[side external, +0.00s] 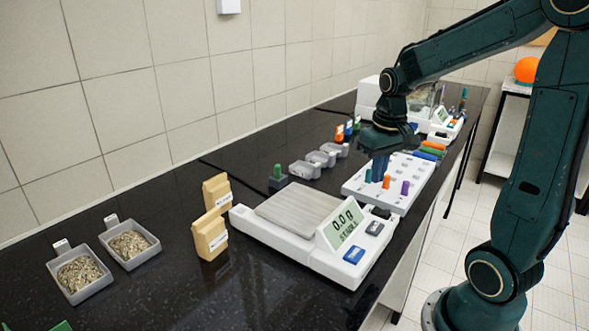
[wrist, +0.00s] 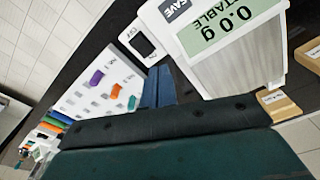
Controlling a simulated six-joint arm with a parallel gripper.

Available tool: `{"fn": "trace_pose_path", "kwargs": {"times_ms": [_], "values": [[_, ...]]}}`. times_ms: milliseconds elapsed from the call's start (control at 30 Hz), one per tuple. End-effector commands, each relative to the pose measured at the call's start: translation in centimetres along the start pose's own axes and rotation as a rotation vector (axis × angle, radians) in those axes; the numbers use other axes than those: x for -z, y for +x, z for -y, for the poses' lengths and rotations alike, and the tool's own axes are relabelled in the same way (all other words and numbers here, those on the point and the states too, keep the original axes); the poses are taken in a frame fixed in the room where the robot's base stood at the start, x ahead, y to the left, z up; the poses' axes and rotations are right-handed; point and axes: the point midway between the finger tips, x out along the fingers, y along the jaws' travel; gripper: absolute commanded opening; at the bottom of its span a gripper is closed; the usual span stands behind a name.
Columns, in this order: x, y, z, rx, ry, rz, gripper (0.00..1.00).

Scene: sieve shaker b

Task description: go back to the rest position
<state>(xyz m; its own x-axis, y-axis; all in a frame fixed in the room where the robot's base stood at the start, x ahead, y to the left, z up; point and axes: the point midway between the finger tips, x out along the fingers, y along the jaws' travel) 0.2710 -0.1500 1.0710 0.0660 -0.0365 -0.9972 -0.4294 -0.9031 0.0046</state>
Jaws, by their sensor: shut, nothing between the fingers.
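My gripper (side external: 379,172) points down above the white board (side external: 354,187) at the middle right of the side view. Its two blue fingers (wrist: 158,86) are together in the wrist view, with nothing between them. The fingertips appear close to the board's orange, purple and teal pegs in the side view. I cannot tell the exact height above it. In the wrist view the board (wrist: 78,100) lies left of the fingers and the scale (wrist: 222,62) lies to the right.
The scale (side external: 290,208) reads 0.0 g, its pan empty. Two tan bags (side external: 210,236) stand left of it. Two grey trays of grains (side external: 78,276) sit farther left. Small grey bins (side external: 306,169) and a green-topped piece (side external: 277,176) stand behind.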

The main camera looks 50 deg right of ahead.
Motion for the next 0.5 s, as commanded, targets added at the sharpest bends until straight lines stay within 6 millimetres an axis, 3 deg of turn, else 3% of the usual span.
{"fn": "trace_pose_path", "kwargs": {"times_ms": [200,500], "values": [[-2.6,-3.2,3.5,0.009,-0.104,-0.099,0.00],[-7.2,-6.3,7.0,0.043,-0.241,-0.232,0.00]]}}
